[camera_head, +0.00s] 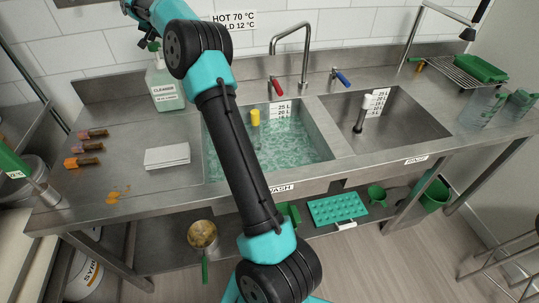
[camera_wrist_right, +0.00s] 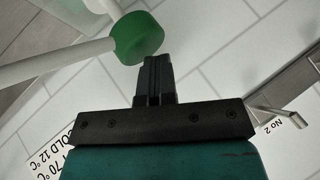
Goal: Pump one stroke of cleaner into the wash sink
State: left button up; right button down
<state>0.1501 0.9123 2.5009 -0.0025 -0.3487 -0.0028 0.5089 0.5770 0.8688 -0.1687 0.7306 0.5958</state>
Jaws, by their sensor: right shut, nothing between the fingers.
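The cleaner bottle (camera_head: 166,88), translucent with a white label, stands upright at the back of the counter, left of the wash sink (camera_head: 312,128). The sink holds greenish, rippled water. My right gripper (camera_head: 150,44) is above the bottle, its arm crossing in front of the sink. In the right wrist view, my right gripper (camera_wrist_right: 157,63) is shut and empty. Its fingertips are right beside the green pump head (camera_wrist_right: 137,38), which has a white spout; I cannot tell whether they touch. The head view barely shows the pump top behind my arm. My left gripper is out of view.
A yellow-topped piece (camera_head: 255,117) stands in the wash sink. A second sink (camera_head: 420,125) with a standpipe is to the right. A white stack (camera_head: 167,156) and several brown-orange tools (camera_head: 85,148) lie on the left counter. The tap (camera_head: 304,50) rises behind the wash sink.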

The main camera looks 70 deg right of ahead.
aim_at(155, 43)
jog(key=shift+f, duration=0.55)
jog(key=shift+r, duration=0.4)
dwell(0.5)
jog(key=shift+r, duration=3.1)
